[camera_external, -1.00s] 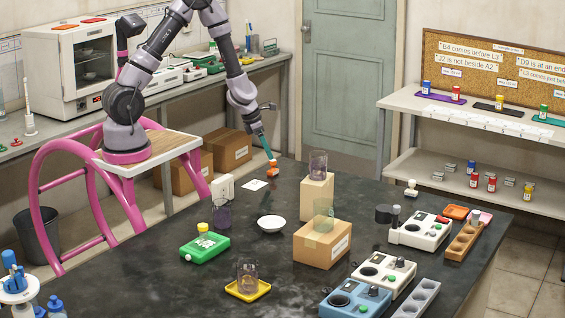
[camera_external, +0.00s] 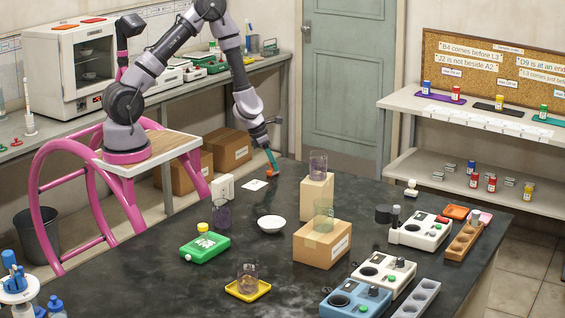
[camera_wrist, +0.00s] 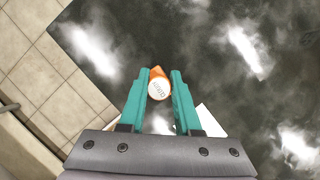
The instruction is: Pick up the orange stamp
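The orange stamp (camera_external: 273,172) stands near the far edge of the dark bench. In the wrist view the stamp (camera_wrist: 158,84) shows a round white top with small lettering and orange sides. My gripper (camera_external: 271,168) is low at the stamp, with its teal fingers reaching down to it. In the wrist view my gripper (camera_wrist: 160,85) is open. One finger is on each side of the stamp, with a narrow dark gap visible on the right; contact on the left is hard to tell.
A white bowl (camera_external: 272,224) sits nearer.

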